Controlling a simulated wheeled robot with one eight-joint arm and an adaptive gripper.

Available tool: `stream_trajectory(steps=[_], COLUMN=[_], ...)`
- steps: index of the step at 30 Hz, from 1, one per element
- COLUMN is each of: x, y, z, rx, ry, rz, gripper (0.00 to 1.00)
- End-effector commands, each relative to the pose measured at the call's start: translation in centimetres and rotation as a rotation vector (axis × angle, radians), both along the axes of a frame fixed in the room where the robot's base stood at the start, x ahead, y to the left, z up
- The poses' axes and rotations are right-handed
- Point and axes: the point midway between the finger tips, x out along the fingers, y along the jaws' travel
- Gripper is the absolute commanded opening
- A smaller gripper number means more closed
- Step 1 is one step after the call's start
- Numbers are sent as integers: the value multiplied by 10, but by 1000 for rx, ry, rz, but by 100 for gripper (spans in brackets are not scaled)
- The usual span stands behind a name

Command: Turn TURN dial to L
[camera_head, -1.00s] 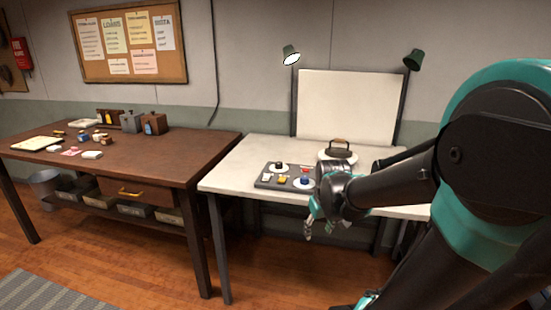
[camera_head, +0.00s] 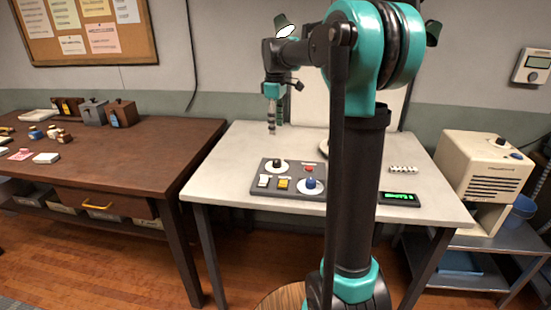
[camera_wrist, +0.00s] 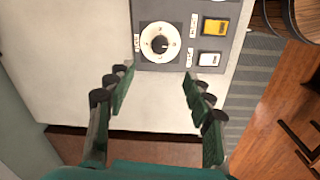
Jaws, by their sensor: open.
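A grey control panel (camera_head: 255,185) lies on the white table. It has a dial with a black knob (camera_head: 277,164) on a white disc and a dial with a blue knob (camera_head: 310,184) on a white disc. In the wrist view the black-knob dial (camera_wrist: 160,43) sits just beyond my fingertips, with small marks around its face. Its lettering is too small to read surely, so I cannot tell which dial is TURN. My gripper (camera_wrist: 156,74) is open and empty, pointing down. In the head view my gripper (camera_head: 272,130) hangs above the table behind the panel.
A yellow switch (camera_wrist: 214,26) and a white switch (camera_wrist: 209,59) sit beside the dial. A red button (camera_head: 308,168) is on the panel. A green-lit display (camera_head: 399,199) lies to the right. A backboard and lamp (camera_head: 285,25) stand behind my arm.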

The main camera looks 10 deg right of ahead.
Motion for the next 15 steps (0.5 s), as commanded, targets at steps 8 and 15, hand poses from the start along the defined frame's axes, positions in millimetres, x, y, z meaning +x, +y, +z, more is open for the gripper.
stream_trajectory(steps=[8, 15], x=[3, 5], y=[-1, -3], z=[-56, -103], rx=[1, 1], ry=[-1, -1], rz=[-1, -2], gripper=[52, 52])
